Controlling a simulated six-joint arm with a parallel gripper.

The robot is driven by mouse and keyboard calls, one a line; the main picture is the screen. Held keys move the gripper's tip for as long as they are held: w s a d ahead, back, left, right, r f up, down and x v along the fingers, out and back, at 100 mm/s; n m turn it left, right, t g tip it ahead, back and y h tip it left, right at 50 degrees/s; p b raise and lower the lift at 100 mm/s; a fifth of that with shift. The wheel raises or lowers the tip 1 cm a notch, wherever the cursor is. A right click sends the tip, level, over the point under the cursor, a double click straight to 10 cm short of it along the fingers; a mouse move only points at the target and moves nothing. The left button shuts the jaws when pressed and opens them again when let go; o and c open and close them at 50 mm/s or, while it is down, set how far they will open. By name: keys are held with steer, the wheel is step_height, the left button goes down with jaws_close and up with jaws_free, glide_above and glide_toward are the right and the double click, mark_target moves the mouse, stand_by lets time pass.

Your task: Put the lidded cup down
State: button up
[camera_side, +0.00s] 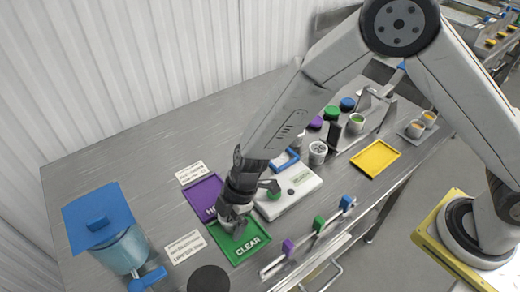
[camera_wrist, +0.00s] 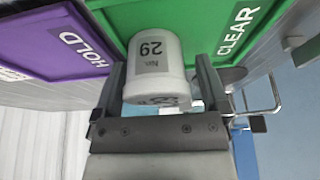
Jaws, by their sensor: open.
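The white cup (camera_wrist: 152,50), with a label reading "Nin 29", sits on the green CLEAR mat (camera_wrist: 192,18), close to its border with the purple HOLD mat (camera_wrist: 60,38). The end nearer the wrist camera looks closed and has a dark mark on it. My gripper (camera_wrist: 160,72) is open, with one finger on each side of the cup; whether either finger touches it I cannot tell. In the side view my gripper (camera_side: 236,212) is low over the green mat (camera_side: 246,246) and mostly hides the cup.
A white device (camera_side: 300,192) with a green top piece stands right of my gripper. A rail with purple, green and blue clips (camera_side: 318,223) runs along the front edge. A blue-lidded container (camera_side: 122,252) and a dark disc (camera_side: 208,279) are at the left. A yellow tray (camera_side: 375,158) lies farther right.

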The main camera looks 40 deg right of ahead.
steer(key=v, duration=1.2)
steer(key=shift+d, duration=0.1)
stand_by(0.4)
steer(key=s+d+r+m+t+h, duration=0.1)
steer(key=s+d+m, duration=0.3)
steer(key=d+m, duration=0.5)
steer(key=s+d+r+m+t+h, duration=0.1)
steer(key=s+d+m+h, duration=0.2)
steer(key=d+m, duration=0.6)
steer(key=s+d, duration=0.1)
steer(key=d, duration=0.6)
steer(key=shift+r+t, duration=0.3)
